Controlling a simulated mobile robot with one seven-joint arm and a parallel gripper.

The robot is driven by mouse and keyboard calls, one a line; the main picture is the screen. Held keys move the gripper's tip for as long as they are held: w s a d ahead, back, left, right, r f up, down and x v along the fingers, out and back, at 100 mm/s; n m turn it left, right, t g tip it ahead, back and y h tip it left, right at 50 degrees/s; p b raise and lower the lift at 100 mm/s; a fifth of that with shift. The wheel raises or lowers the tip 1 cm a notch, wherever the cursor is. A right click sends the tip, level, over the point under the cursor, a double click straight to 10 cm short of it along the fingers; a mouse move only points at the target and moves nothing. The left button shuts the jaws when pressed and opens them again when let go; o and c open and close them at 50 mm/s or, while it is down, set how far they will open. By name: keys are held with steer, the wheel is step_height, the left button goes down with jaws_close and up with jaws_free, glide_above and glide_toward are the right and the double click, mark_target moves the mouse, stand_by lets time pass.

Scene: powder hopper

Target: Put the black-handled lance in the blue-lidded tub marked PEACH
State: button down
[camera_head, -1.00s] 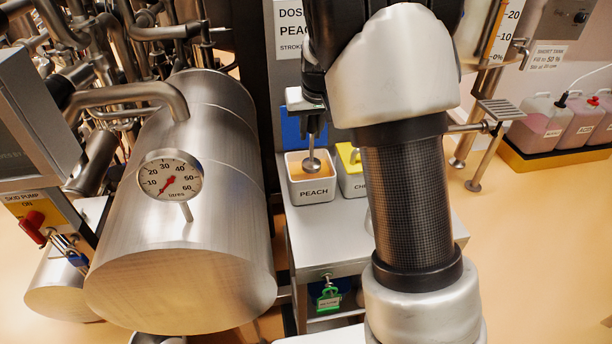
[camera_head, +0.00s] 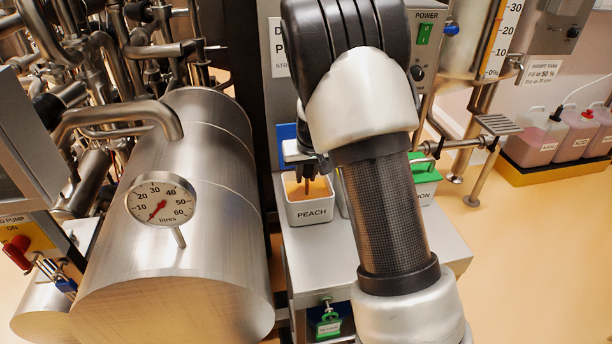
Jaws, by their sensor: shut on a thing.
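The white tub marked PEACH (camera_head: 311,214) stands open on the steel bench, with orange powder inside. A blue panel (camera_head: 287,131), which looks like its lid, shows upright behind it. My gripper (camera_head: 306,168) is just above the tub's mouth, partly hidden by my arm, and is shut on a thin upright rod (camera_head: 307,186), which looks like the lance. The rod reaches down into the tub. Its lower end is not visible, and I cannot tell how deep it sits in the powder. Its handle is hidden in my gripper.
A large steel tank with a litre dial (camera_head: 161,199) stands close on the left. A green-lidded tub (camera_head: 424,180) is on the bench right of my arm. A small grate on a stand (camera_head: 497,124) and several pink jugs (camera_head: 574,135) are farther right. The bench front (camera_head: 315,258) is bare.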

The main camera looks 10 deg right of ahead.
steer(key=shift+f, duration=0.15)
steer(key=c, duration=1.6)
jaws_free()
steer(key=shift+o, duration=0.2)
steer(key=shift+r, duration=0.35)
steer(key=p+v, duration=0.1)
steer(key=v, duration=1.1)
steer(key=s+a+r+y, duration=0.1)
steer(key=s+r, duration=0.4)
steer(key=s, duration=0.3)
steer(key=s+r, duration=0.6)
steer(key=s, duration=0.2)
steer(key=s+t+h, duration=0.1)
steer(key=s, duration=1.3)
steer(key=shift+s+d+r, duration=0.15)
steer(key=shift+d+r, duration=0.1)
steer(key=shift+d, duration=0.1)
